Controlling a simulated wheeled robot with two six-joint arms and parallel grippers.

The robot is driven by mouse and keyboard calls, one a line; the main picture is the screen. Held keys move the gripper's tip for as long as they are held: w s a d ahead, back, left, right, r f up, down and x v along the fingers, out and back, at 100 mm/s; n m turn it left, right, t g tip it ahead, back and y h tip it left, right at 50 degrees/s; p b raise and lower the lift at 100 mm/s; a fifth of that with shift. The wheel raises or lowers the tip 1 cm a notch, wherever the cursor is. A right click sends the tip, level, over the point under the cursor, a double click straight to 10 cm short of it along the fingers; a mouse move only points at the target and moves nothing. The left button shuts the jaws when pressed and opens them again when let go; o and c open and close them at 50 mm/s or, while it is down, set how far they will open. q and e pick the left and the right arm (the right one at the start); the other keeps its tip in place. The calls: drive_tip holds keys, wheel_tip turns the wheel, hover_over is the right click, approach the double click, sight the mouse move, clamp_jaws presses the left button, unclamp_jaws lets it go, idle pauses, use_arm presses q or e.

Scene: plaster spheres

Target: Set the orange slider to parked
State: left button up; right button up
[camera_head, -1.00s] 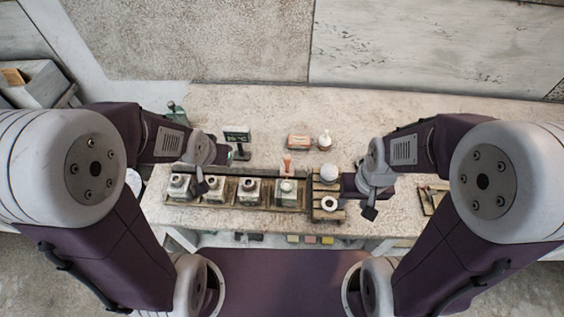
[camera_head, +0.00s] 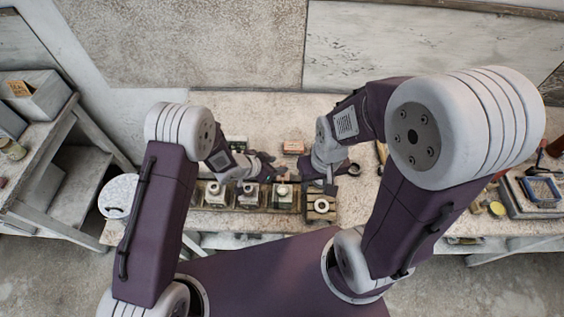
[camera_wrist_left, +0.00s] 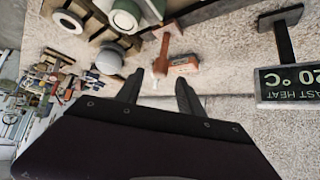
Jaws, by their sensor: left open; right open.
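An orange upright handle (camera_wrist_left: 163,52), which looks like the orange slider, shows in the left wrist view just beyond my left fingertips. My left gripper (camera_wrist_left: 160,86) is open, its two dark fingers apart with nothing gripped between them. In the head view my left gripper (camera_head: 279,172) is over the back edge of the row of moulds, and the handle is hidden or too small to make out there. My right gripper (camera_head: 342,179) is open above the slatted rack at the right end of the row. No parked mark is readable.
A dark sign (camera_wrist_left: 290,83) reading "LAST HEAT 20 °C" stands nearby. A white ring (camera_head: 321,206) sits on the rack. A side table (camera_head: 50,165) stands left.

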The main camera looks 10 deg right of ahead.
sight(282, 164)
use_arm(q)
drive_tip(key=x, duration=0.4)
drive_tip(key=shift+w+d+f+p, duration=0.1)
drive_tip(key=shift+d+f+p, duration=0.15)
drive_tip(key=shift+d+p, duration=0.1)
drive_tip(key=shift+a, duration=0.1)
drive_tip(key=shift+c, duration=0.4)
clamp_jaws()
idle(0.6)
